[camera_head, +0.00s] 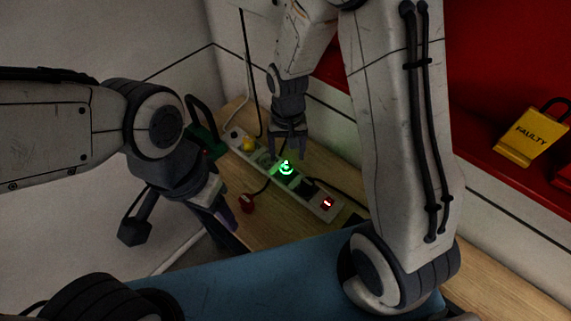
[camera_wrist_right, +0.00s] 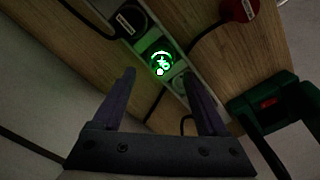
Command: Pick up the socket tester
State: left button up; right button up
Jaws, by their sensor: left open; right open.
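The socket tester (camera_head: 286,168), a small dark piece with a glowing green face, sits in the white power strip (camera_head: 335,209) on the wooden bench. It also shows in the right wrist view (camera_wrist_right: 160,62). My right gripper (camera_head: 288,156) is open above the strip, pointing down just behind the tester. In the right wrist view its two fingers (camera_wrist_right: 160,73) are spread, with the tester showing beyond and between their tips; nothing is held. My left gripper (camera_head: 228,226) hangs at the bench's left edge, open, its fingertips partly dark.
A red plug (camera_head: 247,203) lies on the bench. A green box (camera_wrist_right: 270,103) stands nearby.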

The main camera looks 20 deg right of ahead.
aim_at(286, 166)
jog(key=shift+w+a+f, duration=0.1)
jog(key=shift+a+f, duration=0.1)
jog(key=shift+f, duration=0.65)
jog(key=shift+f+p, duration=0.5)
jog(key=shift+f, duration=0.05)
notch_tip(286, 166, down, 3)
jog(key=shift+d+f+p, duration=0.1)
jog(key=shift+p, duration=0.5)
jog(key=shift+f, duration=0.55)
grip_shut()
